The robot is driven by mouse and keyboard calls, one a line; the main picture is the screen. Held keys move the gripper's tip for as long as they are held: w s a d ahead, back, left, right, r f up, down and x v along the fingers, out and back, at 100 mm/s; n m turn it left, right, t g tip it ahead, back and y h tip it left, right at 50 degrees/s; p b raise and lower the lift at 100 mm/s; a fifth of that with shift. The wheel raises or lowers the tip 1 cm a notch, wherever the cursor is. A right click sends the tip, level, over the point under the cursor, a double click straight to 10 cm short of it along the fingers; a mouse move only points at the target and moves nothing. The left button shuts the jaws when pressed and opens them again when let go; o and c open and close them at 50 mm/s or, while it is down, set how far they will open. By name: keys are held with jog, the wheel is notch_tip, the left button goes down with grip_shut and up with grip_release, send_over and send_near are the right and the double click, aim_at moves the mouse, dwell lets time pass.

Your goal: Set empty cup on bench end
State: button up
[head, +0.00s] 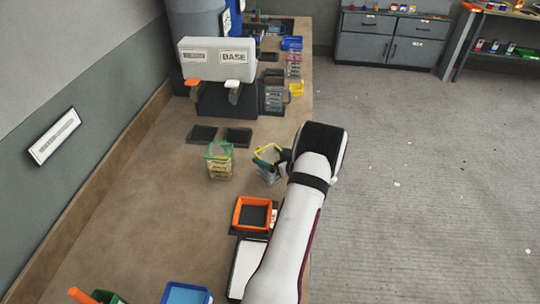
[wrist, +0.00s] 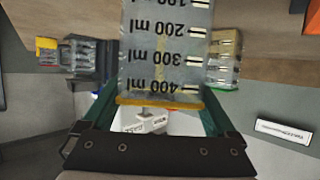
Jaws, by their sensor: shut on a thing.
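A clear measuring cup with a yellow rim (head: 268,153) is at the right side of the bench (head: 150,215) in the head view. In the wrist view the clear cup (wrist: 165,45) shows dark ml marks, upside down, and no contents that I can see. My gripper (wrist: 160,92) is shut on this cup near its yellow rim; in the head view my gripper (head: 284,160) is partly hidden by my arm. I cannot tell whether the cup's base touches the bench. A green-rimmed cup (head: 219,164) with yellowish contents stands just left of it.
Stacked cups (head: 273,98) and a yellow container (head: 296,88) are at the back right. An orange tray (head: 237,215) and a blue tray (head: 165,292) are nearer. Bare bench lies at left.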

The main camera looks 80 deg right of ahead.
jog(key=o, duration=1.3)
jog(key=shift+c, duration=0.2)
